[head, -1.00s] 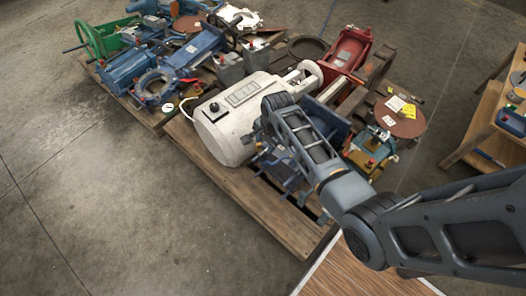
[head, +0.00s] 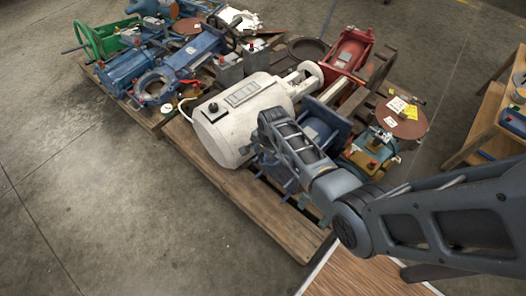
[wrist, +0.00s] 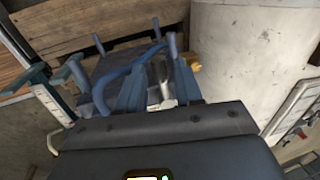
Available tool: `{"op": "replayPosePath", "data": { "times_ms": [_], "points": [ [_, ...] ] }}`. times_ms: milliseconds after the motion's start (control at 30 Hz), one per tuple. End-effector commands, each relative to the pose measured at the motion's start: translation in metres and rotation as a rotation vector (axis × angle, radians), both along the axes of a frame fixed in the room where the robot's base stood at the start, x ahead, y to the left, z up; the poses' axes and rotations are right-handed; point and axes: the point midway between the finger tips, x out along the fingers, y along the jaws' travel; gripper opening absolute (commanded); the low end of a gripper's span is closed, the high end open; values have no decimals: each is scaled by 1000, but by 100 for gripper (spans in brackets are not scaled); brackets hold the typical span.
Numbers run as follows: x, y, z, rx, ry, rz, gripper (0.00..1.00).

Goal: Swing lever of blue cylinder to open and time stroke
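The blue cylinder (head: 322,128) lies on the front pallet, between the large white cylinder and the red one, partly hidden behind my arm. In the wrist view a blue frame with upright posts and a curved blue bar (wrist: 122,76) fills the space ahead of my gripper. I cannot tell for sure whether this bar is the lever. My gripper (wrist: 160,72) has its two fingers apart, with a pale metal part showing between or behind them. The bar passes close to the fingers; contact is unclear.
A red cylinder (head: 348,50) and a brown disc with yellow tags (head: 402,122) lie beyond. Another pallet with blue valves is at upper left. Floor at left is clear.

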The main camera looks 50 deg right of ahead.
Motion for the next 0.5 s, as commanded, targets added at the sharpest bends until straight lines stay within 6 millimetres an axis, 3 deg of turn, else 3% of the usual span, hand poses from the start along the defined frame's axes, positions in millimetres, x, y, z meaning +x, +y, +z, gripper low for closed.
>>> {"op": "replayPosePath", "data": {
  "times_ms": [333,500],
  "points": [
    [0,0,0,0,0,0,1],
    [0,0,0,0,0,0,0]
  ]
}}
